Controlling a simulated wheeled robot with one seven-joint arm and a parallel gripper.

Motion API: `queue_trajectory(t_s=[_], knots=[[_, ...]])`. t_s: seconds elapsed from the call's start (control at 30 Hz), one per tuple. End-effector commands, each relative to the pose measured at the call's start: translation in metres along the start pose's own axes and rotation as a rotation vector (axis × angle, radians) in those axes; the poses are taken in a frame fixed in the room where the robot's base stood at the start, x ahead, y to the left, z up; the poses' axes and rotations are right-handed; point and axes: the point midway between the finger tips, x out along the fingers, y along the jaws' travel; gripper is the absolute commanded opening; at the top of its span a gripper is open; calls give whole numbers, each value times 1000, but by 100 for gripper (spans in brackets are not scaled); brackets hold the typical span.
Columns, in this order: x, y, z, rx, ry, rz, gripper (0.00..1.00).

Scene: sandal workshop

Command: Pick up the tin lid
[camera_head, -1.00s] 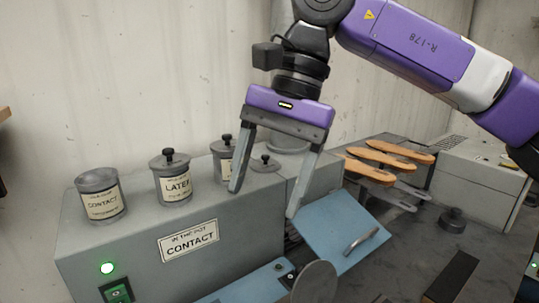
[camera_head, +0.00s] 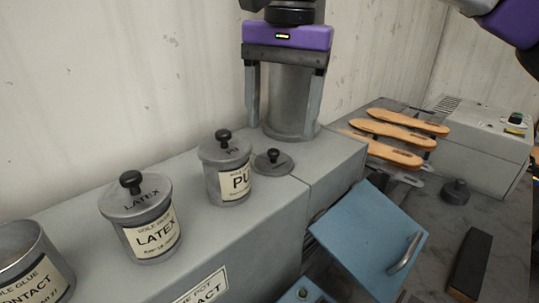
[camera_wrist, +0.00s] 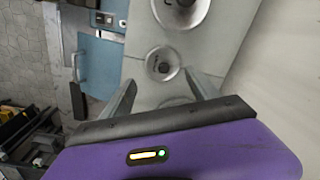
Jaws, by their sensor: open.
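The tin lid (camera_head: 273,162) is a flat grey disc with a black knob. It lies loose on top of the grey cabinet (camera_head: 330,160), just right of the PU tin (camera_head: 234,182).
The lidded LATEX tin (camera_head: 147,222) and open-topped CONTACT tin (camera_head: 30,268) stand to the left. A grey cylinder (camera_head: 290,100) stands behind my gripper. Orange soles (camera_head: 395,135) lie to the right. A blue panel with a handle (camera_head: 365,240) tilts out in front.

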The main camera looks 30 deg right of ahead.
Motion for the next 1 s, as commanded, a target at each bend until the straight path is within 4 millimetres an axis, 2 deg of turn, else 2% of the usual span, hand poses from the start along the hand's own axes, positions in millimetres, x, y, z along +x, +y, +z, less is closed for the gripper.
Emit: queue_trajectory(t_s=[0.17,0.5,0.73,0.97,1.0], knots=[[12,-1,0,0,0,1,70],[55,-4,1,-1,-2,0,70],[58,-4,1,-1,0,-1,70],[58,-4,0,-1,0,-1,25],[58,-4,0,-1,0,-1,25]])
